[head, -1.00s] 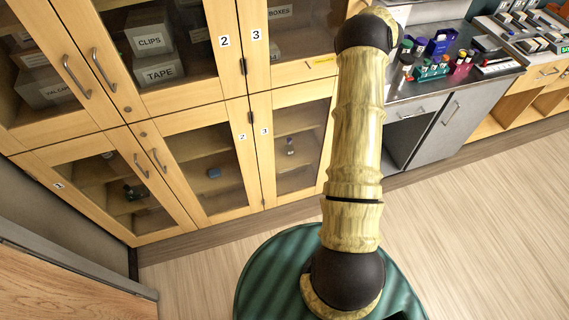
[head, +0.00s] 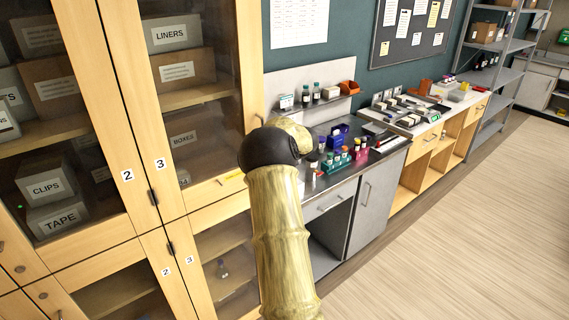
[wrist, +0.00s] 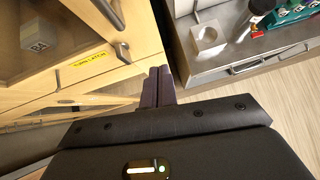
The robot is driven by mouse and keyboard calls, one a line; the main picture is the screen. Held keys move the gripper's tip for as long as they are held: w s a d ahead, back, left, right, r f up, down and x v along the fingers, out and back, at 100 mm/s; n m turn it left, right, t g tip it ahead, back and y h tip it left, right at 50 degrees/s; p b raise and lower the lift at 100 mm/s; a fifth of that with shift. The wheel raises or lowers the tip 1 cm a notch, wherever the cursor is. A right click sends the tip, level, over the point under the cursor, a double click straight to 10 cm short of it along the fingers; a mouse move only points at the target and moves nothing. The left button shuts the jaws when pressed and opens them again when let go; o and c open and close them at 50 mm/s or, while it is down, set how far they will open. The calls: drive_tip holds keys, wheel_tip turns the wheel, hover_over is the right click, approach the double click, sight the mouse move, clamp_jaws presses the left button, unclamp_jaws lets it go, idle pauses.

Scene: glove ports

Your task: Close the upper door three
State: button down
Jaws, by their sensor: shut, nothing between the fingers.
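Upper door three (head: 202,200) is a light wood door with a glass pane, a "3" label and a yellow strip. In the head view it looks flush or nearly flush with the cabinet front; a small gap cannot be ruled out. The wrist view shows its yellow label (wrist: 87,60), metal handle (wrist: 108,13) and round lock (wrist: 122,51). My gripper (wrist: 158,84) is shut and empty, just right of and below the lock, close to the door's free-edge side. Contact cannot be told. In the head view my arm hides the gripper and handle.
Upper door two (head: 130,200) is at the left, with lower glass doors (head: 180,262) below. A grey counter (head: 335,185) with bottles and racks stands right of the cabinet. Open wood floor (head: 470,230) lies at the right.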

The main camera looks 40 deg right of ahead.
drive_tip(key=v, duration=0.2)
drive_tip(key=b+v, duration=0.1)
drive_tip(key=v, duration=0.2)
drive_tip(key=shift+s+a+r+b, duration=0.1)
drive_tip(key=shift+a+r+b, duration=0.25)
drive_tip(key=shift+a+b, duration=0.05)
